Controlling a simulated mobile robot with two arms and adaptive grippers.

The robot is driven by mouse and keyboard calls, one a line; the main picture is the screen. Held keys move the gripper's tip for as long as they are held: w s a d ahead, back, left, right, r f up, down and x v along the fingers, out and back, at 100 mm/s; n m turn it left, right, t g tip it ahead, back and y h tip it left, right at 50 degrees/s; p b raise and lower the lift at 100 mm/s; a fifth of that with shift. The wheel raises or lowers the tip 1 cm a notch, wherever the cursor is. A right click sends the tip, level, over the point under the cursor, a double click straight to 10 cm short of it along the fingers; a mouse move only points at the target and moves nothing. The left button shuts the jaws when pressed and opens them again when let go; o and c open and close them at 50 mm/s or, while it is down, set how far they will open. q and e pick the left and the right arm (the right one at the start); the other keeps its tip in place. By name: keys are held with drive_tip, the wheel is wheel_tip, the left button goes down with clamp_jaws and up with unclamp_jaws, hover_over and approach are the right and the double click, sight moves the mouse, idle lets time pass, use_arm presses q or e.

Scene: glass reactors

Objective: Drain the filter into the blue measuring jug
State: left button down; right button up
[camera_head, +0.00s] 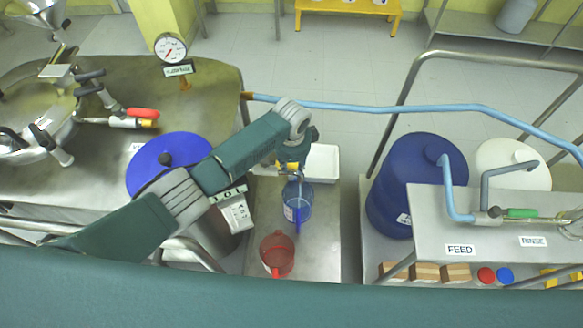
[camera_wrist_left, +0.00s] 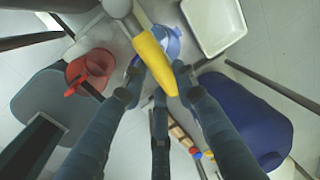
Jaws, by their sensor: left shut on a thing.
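The blue measuring jug (camera_head: 298,207) stands on a low metal stand, just below my left gripper (camera_head: 294,172). In the left wrist view the jug (camera_wrist_left: 171,42) shows partly behind a yellow valve handle (camera_wrist_left: 155,62). The handle joins a grey pipe (camera_wrist_left: 117,7). The fingers of my left gripper (camera_wrist_left: 155,84) close around the yellow handle. I cannot see any liquid stream, and the jug's fill level is unclear. The filter's body cannot be told for sure; my left arm covers part of that area. My right gripper is not in view.
A red jug (camera_head: 277,255) stands nearer on the same stand (camera_head: 321,250), and a white tray (camera_head: 322,162) lies behind. A blue-lidded vessel (camera_head: 150,170) is left. A blue drum (camera_head: 400,185) and the feed shelf (camera_head: 430,215) are right. Open floor lies behind.

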use_arm(q)
drive_tip(key=shift+w+r, duration=0.1)
drive_tip(key=shift+w, duration=0.2)
drive_tip(key=c, duration=1.3)
unclamp_jaws()
drive_tip(key=shift+c, duration=0.2)
drive_tip(key=shift+s, duration=0.1)
wheel_tip(320, 180, up, 12)
drive_tip(key=s, duration=0.1)
drive_tip(key=shift+s, duration=0.4)
drive_tip(key=shift+s+f, duration=0.1)
drive_tip(key=shift+f, duration=0.1)
